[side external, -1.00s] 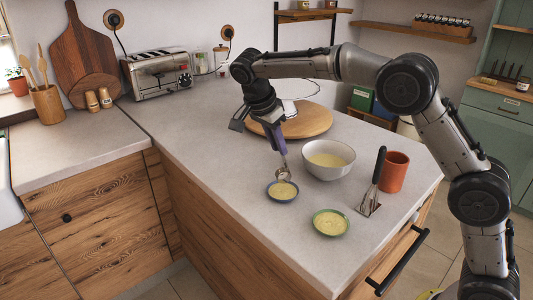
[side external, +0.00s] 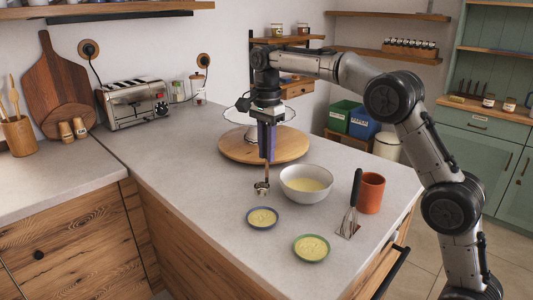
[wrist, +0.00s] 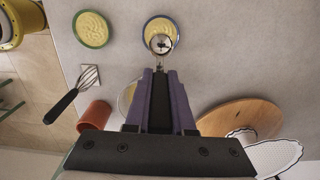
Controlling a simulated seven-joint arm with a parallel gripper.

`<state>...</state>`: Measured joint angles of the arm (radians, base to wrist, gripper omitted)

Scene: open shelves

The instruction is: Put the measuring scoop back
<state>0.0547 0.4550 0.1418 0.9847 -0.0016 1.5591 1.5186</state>
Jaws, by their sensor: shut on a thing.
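My gripper (side external: 266,157) points straight down, shut on the metal measuring scoop (side external: 261,188). The scoop hangs beneath the fingers, behind the blue-rimmed dish and left of the white bowl. In the wrist view its round cup (wrist: 160,43) shows beyond the purple fingers (wrist: 159,75), overlapping the edge of the blue-rimmed dish (wrist: 161,30). I cannot tell whether the cup holds anything. The blue-rimmed dish (side external: 262,218) and a green-rimmed dish (side external: 311,248) hold pale yellow contents. The white bowl (side external: 293,191) holds a similar yellow mix.
A round wooden board (side external: 237,150) with a white cake stand (side external: 238,114) lies behind my gripper. A toaster (side external: 133,103) is at the back left. The counter left of the dishes is clear.

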